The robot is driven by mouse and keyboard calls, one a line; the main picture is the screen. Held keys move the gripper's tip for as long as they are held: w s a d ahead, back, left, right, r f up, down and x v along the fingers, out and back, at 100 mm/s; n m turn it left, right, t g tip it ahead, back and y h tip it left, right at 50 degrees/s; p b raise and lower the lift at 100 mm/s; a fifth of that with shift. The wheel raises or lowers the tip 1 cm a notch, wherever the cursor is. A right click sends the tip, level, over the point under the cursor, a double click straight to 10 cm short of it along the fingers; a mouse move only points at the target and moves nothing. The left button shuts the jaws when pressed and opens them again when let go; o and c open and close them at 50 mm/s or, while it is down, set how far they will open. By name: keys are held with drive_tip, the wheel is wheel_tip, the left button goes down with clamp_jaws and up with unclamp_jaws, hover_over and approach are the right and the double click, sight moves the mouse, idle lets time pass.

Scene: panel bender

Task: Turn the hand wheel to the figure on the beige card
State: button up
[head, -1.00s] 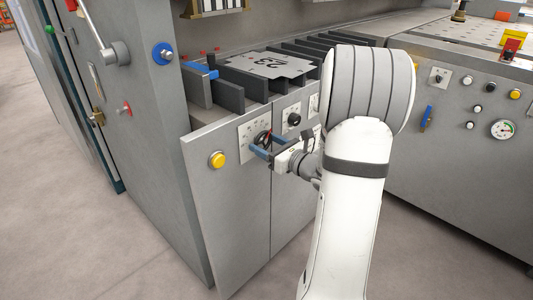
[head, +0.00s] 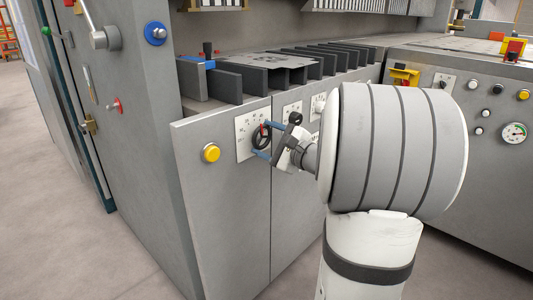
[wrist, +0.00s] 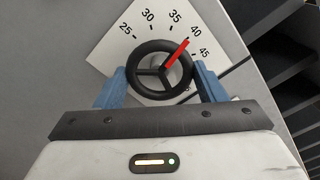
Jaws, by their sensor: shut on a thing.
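The black hand wheel (head: 260,137) sits on a white dial plate (head: 244,143) on the grey cabinet front. It also shows in the wrist view (wrist: 138,70), with three spokes. Its red pointer (wrist: 176,52) points at about 40; the dial's figures 25, 30, 35, 40 and 45 can be read. My gripper (head: 268,140) is shut on the hand wheel, with one blue finger on each side of the rim, as the wrist view (wrist: 160,72) shows. I cannot make out a beige card with a figure in either view.
A yellow button (head: 211,153) is left of the dial. A black knob (head: 296,118) is close to my gripper on the right. Dark upright bars and a grey plate (head: 275,62) lie above. A panel with a gauge (head: 514,132) stands right. The floor at left is clear.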

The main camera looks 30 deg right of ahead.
drive_tip(key=shift+f+n+b, duration=0.1)
drive_tip(key=shift+n+b, duration=0.65)
drive_tip(key=shift+n, duration=0.75)
drive_tip(key=o, duration=1)
drive_tip(key=p+v, duration=0.2)
drive_tip(key=v, duration=0.5)
drive_tip(key=shift+s, duration=0.4)
drive_tip(key=shift+d, duration=0.1)
